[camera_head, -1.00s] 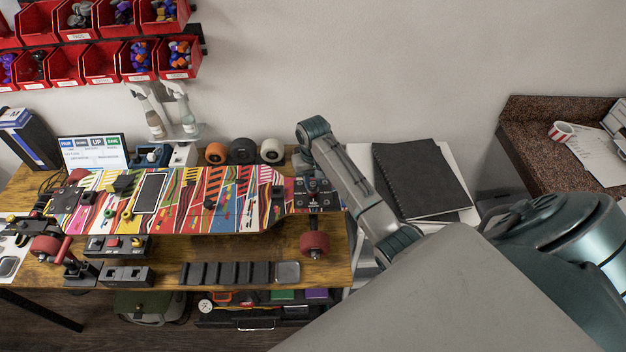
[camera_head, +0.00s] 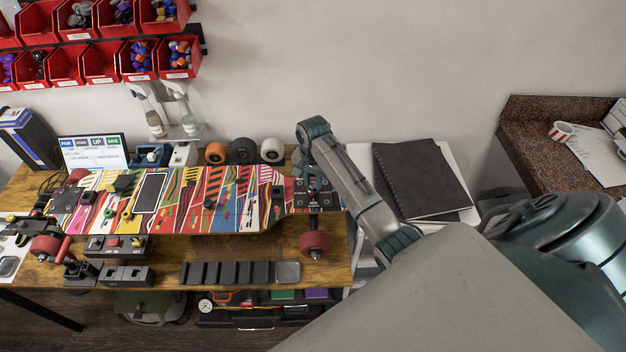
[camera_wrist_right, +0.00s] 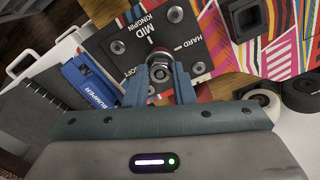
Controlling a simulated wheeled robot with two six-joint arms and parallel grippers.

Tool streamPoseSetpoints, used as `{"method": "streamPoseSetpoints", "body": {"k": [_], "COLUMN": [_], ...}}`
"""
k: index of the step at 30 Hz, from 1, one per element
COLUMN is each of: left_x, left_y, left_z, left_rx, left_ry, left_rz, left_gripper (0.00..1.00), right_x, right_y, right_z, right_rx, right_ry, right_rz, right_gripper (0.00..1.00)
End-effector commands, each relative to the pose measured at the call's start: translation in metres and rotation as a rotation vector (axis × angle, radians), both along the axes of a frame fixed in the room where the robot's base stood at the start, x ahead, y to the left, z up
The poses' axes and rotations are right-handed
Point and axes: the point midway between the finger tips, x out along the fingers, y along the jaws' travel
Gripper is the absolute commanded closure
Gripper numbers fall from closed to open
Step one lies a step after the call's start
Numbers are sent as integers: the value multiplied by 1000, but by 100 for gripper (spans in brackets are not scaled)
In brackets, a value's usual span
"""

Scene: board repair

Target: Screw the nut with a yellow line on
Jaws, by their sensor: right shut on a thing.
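The skateboard (camera_head: 190,205) lies upside down across the workbench, its colourful underside up. At its right end is a black plate (camera_wrist_right: 120,46) lettered MID KINGPIN and HARD. My right gripper (camera_wrist_right: 160,82) is at this plate, its two blue-grey fingers closed around a metal nut (camera_wrist_right: 161,72) by the bolt at the plate's middle. No yellow line can be made out on the nut. In the head view the plate (camera_head: 324,197) shows below my right wrist, and the nut is too small to tell. My left gripper is not in view.
A blue BUMPER block (camera_wrist_right: 93,80) stands beside the plate in the wrist view. Orange, black and white wheels (camera_head: 242,151) stand behind the board. A red wheel (camera_head: 314,244) is at its front right. A black notebook (camera_head: 420,180) lies right of my arm.

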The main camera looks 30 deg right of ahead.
Motion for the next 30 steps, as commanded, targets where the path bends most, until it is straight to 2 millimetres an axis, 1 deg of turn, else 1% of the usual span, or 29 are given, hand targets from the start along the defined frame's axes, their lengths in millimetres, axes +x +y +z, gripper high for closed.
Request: {"method": "streamPoseSetpoints", "body": {"k": [3, 6, 9, 19, 21, 23, 30], "left_x": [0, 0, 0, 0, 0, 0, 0], "left_y": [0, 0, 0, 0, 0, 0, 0], "left_z": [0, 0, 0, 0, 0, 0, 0], "left_rx": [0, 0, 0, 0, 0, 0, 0], "left_ry": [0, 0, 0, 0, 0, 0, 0], "left_rz": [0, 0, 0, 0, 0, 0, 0], "left_gripper": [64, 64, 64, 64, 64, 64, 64], "right_x": [0, 0, 0, 0, 0, 0, 0], "right_y": [0, 0, 0, 0, 0, 0, 0], "right_z": [0, 0, 0, 0, 0, 0, -1], "right_rx": [0, 0, 0, 0, 0, 0, 0], "right_ry": [0, 0, 0, 0, 0, 0, 0], "right_rz": [-156, -268, -334, -357, -388, -445, -749], "right_gripper": [99, 99, 99, 99, 99, 99, 99]}}
